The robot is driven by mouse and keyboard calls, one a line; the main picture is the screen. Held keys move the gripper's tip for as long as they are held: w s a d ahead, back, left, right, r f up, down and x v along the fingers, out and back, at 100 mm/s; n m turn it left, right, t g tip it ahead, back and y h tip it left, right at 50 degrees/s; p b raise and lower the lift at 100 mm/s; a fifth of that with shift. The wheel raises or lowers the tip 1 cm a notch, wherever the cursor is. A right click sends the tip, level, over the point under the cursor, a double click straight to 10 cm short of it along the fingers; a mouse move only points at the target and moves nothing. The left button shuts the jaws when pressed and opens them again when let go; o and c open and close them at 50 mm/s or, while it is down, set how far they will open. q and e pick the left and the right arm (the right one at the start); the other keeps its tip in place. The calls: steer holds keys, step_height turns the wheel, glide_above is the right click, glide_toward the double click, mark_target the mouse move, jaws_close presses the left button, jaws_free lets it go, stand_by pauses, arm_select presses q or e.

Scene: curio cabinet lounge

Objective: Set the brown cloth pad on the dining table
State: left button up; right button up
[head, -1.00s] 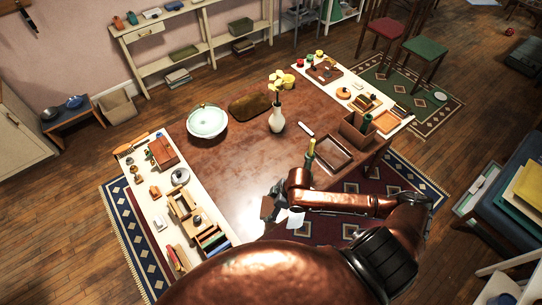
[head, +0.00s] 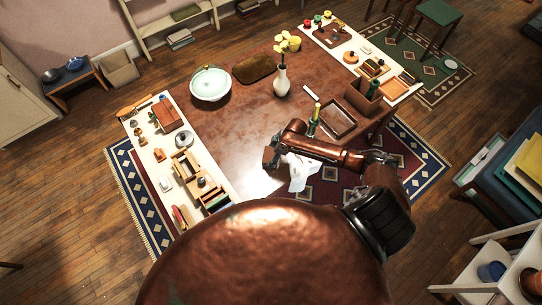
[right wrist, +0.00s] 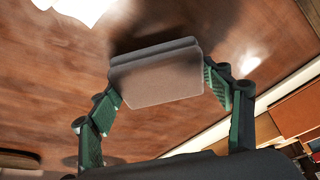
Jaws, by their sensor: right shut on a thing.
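The brown cloth pad (head: 270,157) is held at the tip of my right arm over the near part of the dining table (head: 235,130). In the right wrist view the pad (right wrist: 155,75) looks like a thick, soft-edged brown-grey block. The green-sided fingers of my right gripper (right wrist: 165,88) are shut on its two sides. A dark shadow lies on the wood beyond the pad; I cannot tell how high the pad is above the table. My left gripper is not in view.
A white vase with yellow flowers (head: 282,82), a pale bowl (head: 210,84) and a dark brown tray (head: 254,68) stand farther back. A open box (head: 338,121) is at right. Cluttered white strips line both sides. The table's middle is bare.

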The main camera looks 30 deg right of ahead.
steer(key=shift+f, duration=0.55)
steer(key=o, duration=1.5)
steer(key=shift+f, duration=0.1)
steer(key=shift+o, duration=0.2)
steer(key=shift+r, duration=0.2)
steer(key=v, duration=1.1)
steer(key=shift+s+d+r, duration=0.15)
steer(key=shift+s+r, duration=0.05)
steer(key=shift+r, duration=0.15)
